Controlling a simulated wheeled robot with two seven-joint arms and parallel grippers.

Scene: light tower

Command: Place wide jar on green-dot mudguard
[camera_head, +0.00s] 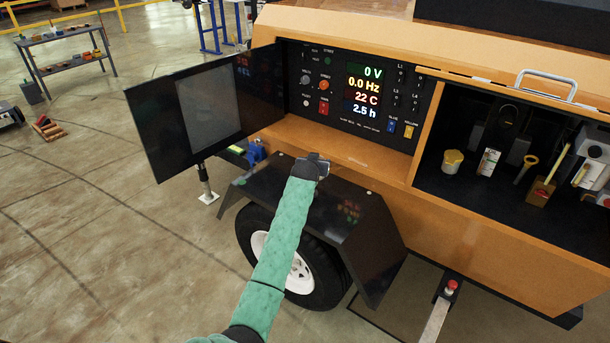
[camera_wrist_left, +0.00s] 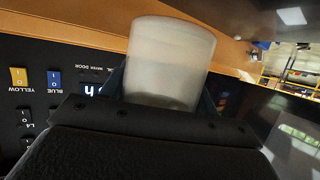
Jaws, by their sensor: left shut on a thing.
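A wide, pale translucent jar (camera_wrist_left: 170,62) fills the middle of the left wrist view. My left gripper (camera_head: 313,166) is shut on it. In the head view the gripper is over the black mudguard (camera_head: 365,232), in front of the control panel, and the jar is hidden behind the gripper and wrist. Whether the jar touches the mudguard cannot be told. The mudguard sits above a wheel with a white rim, and I cannot make out a clear green dot on its top. My right gripper is not in view.
The lit control panel (camera_head: 365,90) is just behind the gripper. An open black door (camera_head: 190,115) stands to the left. A blue object (camera_head: 255,153) is near the mudguard's far left end. An open compartment at right holds a yellow-lidded jar (camera_head: 453,161) and several tools.

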